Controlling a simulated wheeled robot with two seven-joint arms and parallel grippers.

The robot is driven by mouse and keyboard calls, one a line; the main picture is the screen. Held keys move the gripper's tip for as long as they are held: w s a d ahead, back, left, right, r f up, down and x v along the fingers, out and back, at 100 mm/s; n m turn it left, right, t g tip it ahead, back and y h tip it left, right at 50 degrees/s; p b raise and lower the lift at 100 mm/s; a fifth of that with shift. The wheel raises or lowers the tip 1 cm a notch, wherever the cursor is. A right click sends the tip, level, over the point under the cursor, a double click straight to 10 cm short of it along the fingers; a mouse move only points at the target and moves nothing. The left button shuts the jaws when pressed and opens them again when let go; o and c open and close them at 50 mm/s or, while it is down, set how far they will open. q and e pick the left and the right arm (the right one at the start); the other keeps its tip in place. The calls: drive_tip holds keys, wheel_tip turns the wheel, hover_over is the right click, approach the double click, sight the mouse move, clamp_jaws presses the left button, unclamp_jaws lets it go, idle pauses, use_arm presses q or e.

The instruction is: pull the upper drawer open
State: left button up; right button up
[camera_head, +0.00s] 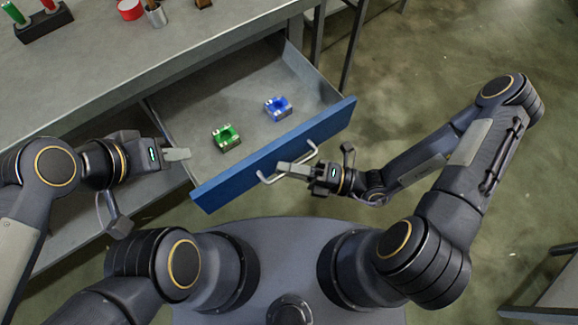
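The upper drawer (225,176) with a blue front is pulled well out from under the grey workbench. Its grey handle (312,153) is on the front face. My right gripper (282,168) is at the handle, its fingers pointing left and overlapping the bar; whether they are closed on it is not clear. My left gripper (186,154) is beside the drawer's left side, near the front's left end. Its fingers look close together, with nothing visible between them. Inside the drawer are a green clip-like part (226,138) and a blue one (277,107).
The workbench top (120,60) holds a rack with green and red items (43,22), a red round container (130,9) and a metal cup (155,15). A lower shelf (85,225) lies under the bench at left.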

drive_tip(key=shift+o, duration=0.6)
drive_tip(key=shift+d+f, duration=0.1)
drive_tip(key=shift+d, duration=0.25)
drive_tip(key=r+v, duration=0.1)
drive_tip(key=v, duration=0.6)
drive_tip(key=shift+f, duration=0.45)
drive_tip(key=shift+s+d+r, duration=0.1)
